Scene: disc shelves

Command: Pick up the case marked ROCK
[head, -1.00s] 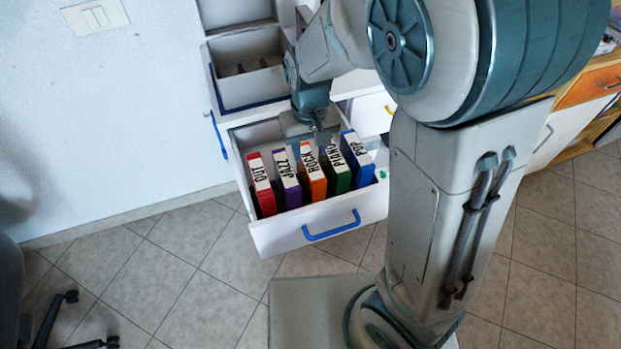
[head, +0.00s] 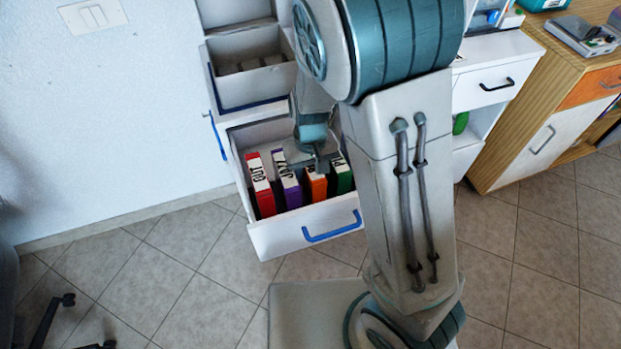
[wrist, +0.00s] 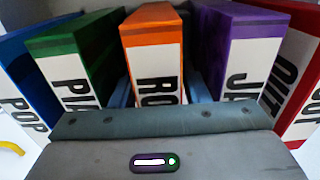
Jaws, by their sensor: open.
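The orange case marked ROCK (head: 316,189) stands upright in the open drawer (head: 290,239). My gripper (head: 318,163) is over it and hides its label in the head view. In the wrist view the orange case (wrist: 154,52) is in the middle, its label partly covered by my gripper's body. The open blue fingers show on either side of it, one in each gap beside the neighbouring cases. I cannot tell whether they touch it.
The purple JAZZ case (head: 288,187) and green PIANO case (head: 344,178) stand close on either side. The red OUT case (head: 264,193) is farther left. The blue POP case (wrist: 30,80) shows only in the wrist view. A blue handle (head: 333,227) is on the drawer's front.

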